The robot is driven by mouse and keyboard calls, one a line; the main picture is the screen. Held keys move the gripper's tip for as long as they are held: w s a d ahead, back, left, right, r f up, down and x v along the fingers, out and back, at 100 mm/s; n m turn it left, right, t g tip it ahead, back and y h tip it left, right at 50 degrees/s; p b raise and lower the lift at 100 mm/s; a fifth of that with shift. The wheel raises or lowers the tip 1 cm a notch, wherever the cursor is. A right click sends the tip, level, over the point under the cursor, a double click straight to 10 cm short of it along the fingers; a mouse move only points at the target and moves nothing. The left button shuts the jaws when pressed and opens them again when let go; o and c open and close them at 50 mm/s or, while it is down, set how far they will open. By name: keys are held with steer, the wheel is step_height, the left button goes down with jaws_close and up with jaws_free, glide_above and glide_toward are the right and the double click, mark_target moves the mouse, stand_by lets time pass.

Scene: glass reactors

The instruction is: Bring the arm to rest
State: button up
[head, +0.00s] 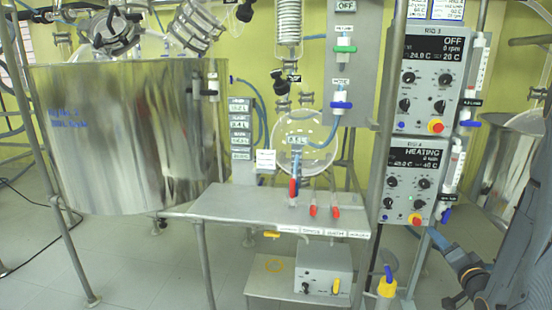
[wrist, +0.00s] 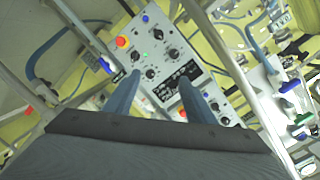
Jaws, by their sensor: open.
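My arm (head: 521,245) shows at the right edge of the head view. My gripper (head: 436,238) is at its left end, low and beside the lower control box (head: 408,182). In the wrist view the two blue fingers of my gripper (wrist: 160,82) stand well apart with nothing held between them. Behind them is a tilted control panel (wrist: 152,48) with black knobs, a red knob and a dark display. The gap between fingers and panel is hard to judge.
A large steel vessel (head: 130,135) stands at the left. A round glass flask (head: 308,155) hangs above a steel bench (head: 255,207) with red-handled valves. The upper control box (head: 432,78) reads OFF; the lower reads HEATING. A yellow-topped bottle (head: 386,288) stands below. Open floor shows at the lower left.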

steer(key=a+n+g+y, duration=0.1)
steer(key=a+n+g, duration=0.6)
steer(key=a, duration=0.9)
steer(key=s+a+r+n+g+y, duration=0.1)
steer(key=s+a+g, duration=0.3)
steer(key=s+a, duration=0.5)
steer(key=s+a+r+n+g+y, duration=0.1)
steer(key=s+a+r+n+g, duration=0.2)
steer(key=s+a, duration=0.6)
steer(key=shift+s+r+n+g, duration=0.35)
steer(key=shift+s+n+g, duration=0.15)
steer(key=shift+s+g, duration=0.4)
steer(key=shift+w, duration=0.15)
